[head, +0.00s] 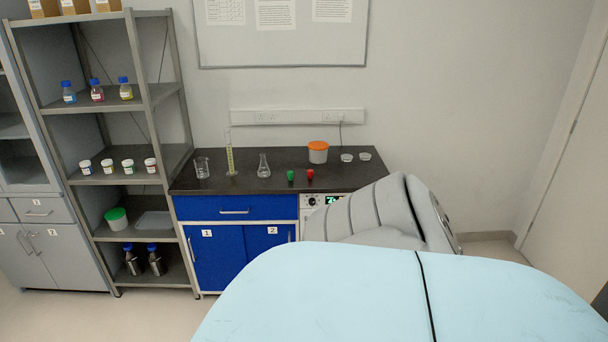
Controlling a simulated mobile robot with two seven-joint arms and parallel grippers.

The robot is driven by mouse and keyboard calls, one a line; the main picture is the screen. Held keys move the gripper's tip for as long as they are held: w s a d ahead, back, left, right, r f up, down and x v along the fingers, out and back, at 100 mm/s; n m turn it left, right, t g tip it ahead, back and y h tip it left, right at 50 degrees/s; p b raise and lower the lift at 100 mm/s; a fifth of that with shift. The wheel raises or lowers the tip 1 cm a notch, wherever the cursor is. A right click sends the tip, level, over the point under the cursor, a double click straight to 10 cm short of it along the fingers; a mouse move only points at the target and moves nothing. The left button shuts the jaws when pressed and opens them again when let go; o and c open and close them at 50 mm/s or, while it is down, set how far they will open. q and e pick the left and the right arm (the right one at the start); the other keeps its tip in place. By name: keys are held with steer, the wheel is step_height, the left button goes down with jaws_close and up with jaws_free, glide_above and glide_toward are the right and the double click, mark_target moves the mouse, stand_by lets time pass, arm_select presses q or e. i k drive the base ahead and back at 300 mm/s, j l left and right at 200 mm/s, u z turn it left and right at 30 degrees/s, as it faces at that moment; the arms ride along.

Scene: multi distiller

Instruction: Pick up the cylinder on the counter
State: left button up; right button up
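In the head view, a tall, slim graduated cylinder (230,160) stands upright on the dark counter (220,184), near its left end. It is clear with yellow-green markings or contents; I cannot tell which. A glass beaker (202,168) stands to its left and a conical flask (264,166) to its right. Neither of my grippers is in view, and nothing touches the cylinder.
Green (290,176) and red (310,174) small items, an orange-lidded tub (318,152) and two small dishes (347,157) sit further right on the counter. A metal shelf rack (150,95) adjoins the counter's left end. Blue cabinets (217,258) are below.

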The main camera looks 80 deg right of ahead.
mark_target(231, 172)
steer(key=z, duration=2.55)
